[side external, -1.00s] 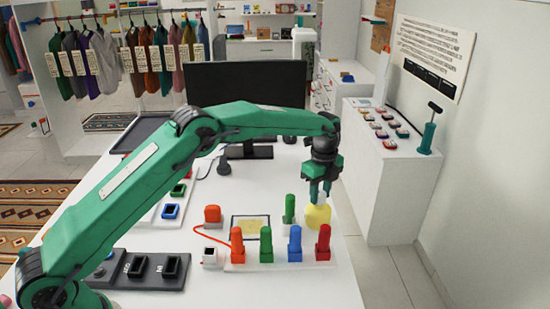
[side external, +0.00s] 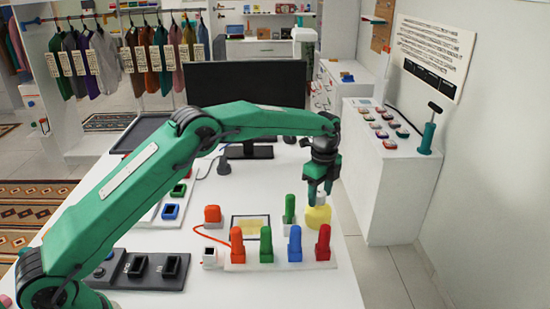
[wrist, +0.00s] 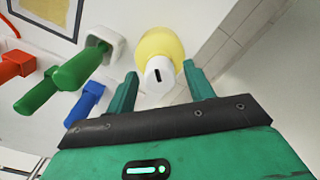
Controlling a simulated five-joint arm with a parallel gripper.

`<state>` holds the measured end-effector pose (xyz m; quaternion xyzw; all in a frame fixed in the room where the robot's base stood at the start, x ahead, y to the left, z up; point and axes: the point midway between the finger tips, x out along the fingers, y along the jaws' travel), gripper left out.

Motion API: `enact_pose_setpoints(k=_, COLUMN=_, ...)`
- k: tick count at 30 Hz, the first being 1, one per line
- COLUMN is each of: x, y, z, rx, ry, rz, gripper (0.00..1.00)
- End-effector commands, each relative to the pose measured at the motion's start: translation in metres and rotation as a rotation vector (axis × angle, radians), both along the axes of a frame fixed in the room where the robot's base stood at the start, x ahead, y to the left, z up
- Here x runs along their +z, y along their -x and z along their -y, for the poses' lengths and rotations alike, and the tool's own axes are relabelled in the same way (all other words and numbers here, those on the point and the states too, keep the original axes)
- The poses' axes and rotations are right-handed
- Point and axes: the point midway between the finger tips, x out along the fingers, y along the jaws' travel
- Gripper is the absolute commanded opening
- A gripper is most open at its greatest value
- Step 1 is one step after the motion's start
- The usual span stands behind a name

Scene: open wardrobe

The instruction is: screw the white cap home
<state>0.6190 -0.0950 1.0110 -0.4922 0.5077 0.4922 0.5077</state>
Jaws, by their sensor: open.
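The white cap (wrist: 159,75) has a dark slot across its top and sits on the rounded yellow jar (wrist: 157,45). In the side view the yellow jar (side external: 318,216) stands near the table's right edge, and the cap is mostly hidden by my fingers. My gripper (side external: 319,192) is just above the jar, pointing down. In the wrist view my gripper (wrist: 160,74) is open, one finger on each side of the cap, with a gap on both sides. I cannot tell how far the cap is screwed down.
A green handle (side external: 289,211) stands close to the jar's left. Orange (side external: 237,244), blue (side external: 295,243) and red (side external: 323,242) handles stand in front. A monitor (side external: 245,85) is behind my arm. Past the table's right edge is open floor (side external: 385,275).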

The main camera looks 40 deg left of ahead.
Motion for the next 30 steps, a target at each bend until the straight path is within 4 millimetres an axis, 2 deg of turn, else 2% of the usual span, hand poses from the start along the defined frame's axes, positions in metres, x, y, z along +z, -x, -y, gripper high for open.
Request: enact_pose_setpoints(k=30, x=0.0, y=0.0, z=0.0, rx=0.801, ry=0.0, rz=0.0, gripper=0.53)
